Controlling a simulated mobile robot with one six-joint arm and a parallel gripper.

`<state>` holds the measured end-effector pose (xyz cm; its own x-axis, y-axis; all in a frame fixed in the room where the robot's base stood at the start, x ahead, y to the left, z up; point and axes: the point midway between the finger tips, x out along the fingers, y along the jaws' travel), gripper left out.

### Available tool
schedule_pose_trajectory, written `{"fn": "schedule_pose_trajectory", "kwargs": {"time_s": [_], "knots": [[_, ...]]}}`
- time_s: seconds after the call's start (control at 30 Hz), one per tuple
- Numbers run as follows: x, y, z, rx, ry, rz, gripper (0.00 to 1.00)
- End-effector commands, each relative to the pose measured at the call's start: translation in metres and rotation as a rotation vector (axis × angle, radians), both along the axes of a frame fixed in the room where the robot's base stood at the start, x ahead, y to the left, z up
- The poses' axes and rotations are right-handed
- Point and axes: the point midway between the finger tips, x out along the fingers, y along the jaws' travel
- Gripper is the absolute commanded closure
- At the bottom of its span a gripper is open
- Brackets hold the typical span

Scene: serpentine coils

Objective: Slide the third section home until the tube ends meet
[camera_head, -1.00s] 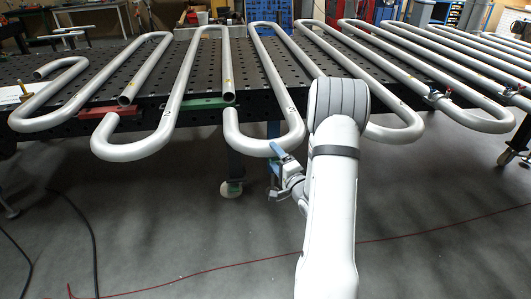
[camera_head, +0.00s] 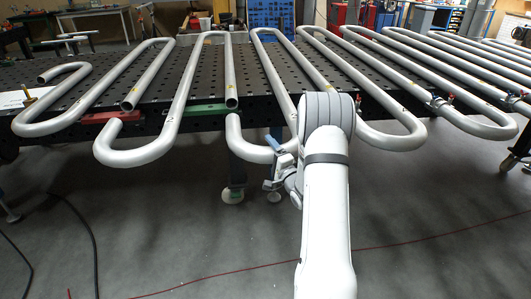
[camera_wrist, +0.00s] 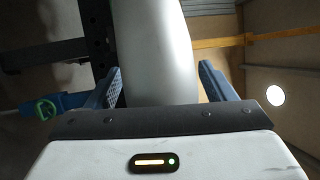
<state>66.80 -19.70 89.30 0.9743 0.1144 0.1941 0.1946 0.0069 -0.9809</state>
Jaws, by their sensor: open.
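Grey serpentine tube sections lie on a black perforated table (camera_head: 200,118). The section at my gripper has a return bend (camera_head: 248,153) hanging over the table's front edge. The bend's open tube end (camera_head: 233,120) is just in front of the straight tube end (camera_head: 231,103) of the section to its left; a small gap shows. My gripper (camera_head: 280,158) is at the bend's right part, partly hidden by my arm. In the wrist view, my gripper (camera_wrist: 160,70) is open, with a blue finger on each side of the grey tube (camera_wrist: 155,45). Contact cannot be told.
A green block (camera_head: 203,110) and a red block (camera_head: 108,116) sit at the table's front edge. Another bend end (camera_head: 114,127) stands apart from a tube end (camera_head: 129,105) at the left. A red cable (camera_head: 215,270) crosses the mostly open floor.

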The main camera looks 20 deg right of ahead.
Motion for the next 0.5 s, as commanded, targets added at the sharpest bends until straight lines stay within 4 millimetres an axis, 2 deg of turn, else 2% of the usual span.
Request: {"fn": "schedule_pose_trajectory", "kwargs": {"time_s": [0.07, 0.5], "knots": [[-0.0001, 0.0001, -0.0001, 0.0, 0.0, 0.0, 0.25], [-0.0002, 0.0006, -0.0003, 0.0, 0.001, 0.001, 0.61]]}}
